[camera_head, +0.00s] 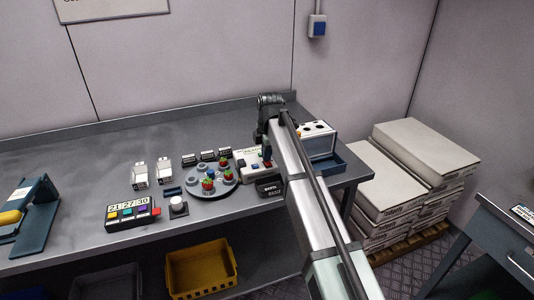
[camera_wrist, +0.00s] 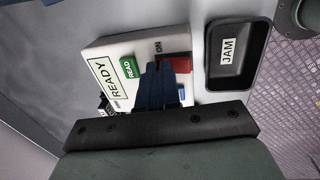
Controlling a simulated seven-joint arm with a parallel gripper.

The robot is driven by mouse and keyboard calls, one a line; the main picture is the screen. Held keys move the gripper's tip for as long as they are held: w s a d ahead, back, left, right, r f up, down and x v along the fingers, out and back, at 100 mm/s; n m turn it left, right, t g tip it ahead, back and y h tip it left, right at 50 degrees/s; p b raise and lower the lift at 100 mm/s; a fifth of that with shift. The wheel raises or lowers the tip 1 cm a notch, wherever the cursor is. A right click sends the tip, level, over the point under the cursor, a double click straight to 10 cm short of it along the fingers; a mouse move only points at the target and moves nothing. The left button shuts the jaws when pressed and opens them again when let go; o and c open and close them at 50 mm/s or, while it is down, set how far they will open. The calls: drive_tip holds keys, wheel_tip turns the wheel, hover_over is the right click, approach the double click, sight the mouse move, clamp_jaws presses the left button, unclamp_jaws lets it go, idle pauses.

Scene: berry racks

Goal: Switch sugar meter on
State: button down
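The sugar meter (camera_head: 249,165) is a white box near the right end of the grey bench, partly hidden by my arm. In the wrist view the meter (camera_wrist: 112,58) has a display reading "READY", a green "READ" button (camera_wrist: 128,67), and a red switch (camera_wrist: 177,64) beside the word "ON". A blue part shows at its lower edge, mostly hidden. My gripper (camera_wrist: 158,70) has its dark fingers together, with nothing seen between them. The fingers are over the meter's face, between the green button and the red switch; whether they touch it, I cannot tell.
A dark tray labelled "JAM" (camera_wrist: 238,83) is beside the meter. A round plate with berries (camera_head: 228,190) stands to its left, a box with coloured buttons (camera_head: 128,222) further left. A blue-white box (camera_head: 320,146) is on the right.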

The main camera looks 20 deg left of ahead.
sight(269, 164)
drive_tip(key=shift+w+a+f, duration=0.15)
drive_tip(key=shift+a+f, duration=0.05)
drive_tip(key=shift+f, duration=0.3)
drive_tip(key=shift+d, duration=0.15)
drive_tip(key=shift+s+d, duration=0.45)
drive_tip(key=shift+s, duration=0.2)
wheel_tip(269, 164, up, 14)
drive_tip(key=w+a+f, duration=0.1)
drive_tip(key=w+a, duration=0.1)
drive_tip(key=shift+s+d+r, duration=0.95)
drive_tip(key=shift+s+d, duration=0.45)
drive_tip(key=shift+d, duration=0.05)
drive_tip(key=f, duration=0.4)
drive_tip(key=w+a+f, duration=0.1)
drive_tip(key=f, duration=0.8)
drive_tip(key=shift+w+a+f, duration=0.25)
drive_tip(key=shift+f, duration=0.05)
drive_tip(key=shift+f, duration=0.1)
